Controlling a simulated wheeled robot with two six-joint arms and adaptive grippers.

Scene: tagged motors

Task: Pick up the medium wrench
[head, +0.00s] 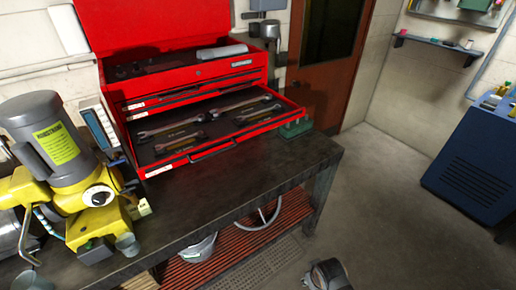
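Several silver wrenches of differing lengths lie in the open, dark-lined drawer (215,128) of a red tool chest. In the left half are a longer wrench (172,128) and, in front of it, another wrench (180,143). In the right half lie two more, one farther back (245,103) and one nearer the front (258,114). I cannot tell for sure which is the medium one. A dark grey part at the bottom edge appears to be my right gripper (328,274); it is far from the drawer, and its fingers cannot be made out. My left gripper is not in view.
The red tool chest (190,80) stands on a dark workbench (250,180), lid raised. A yellow and grey machine (62,150) stands at the left. A small green object (294,127) sits by the drawer's right corner. The bench front is clear. A blue cabinet (475,160) stands right.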

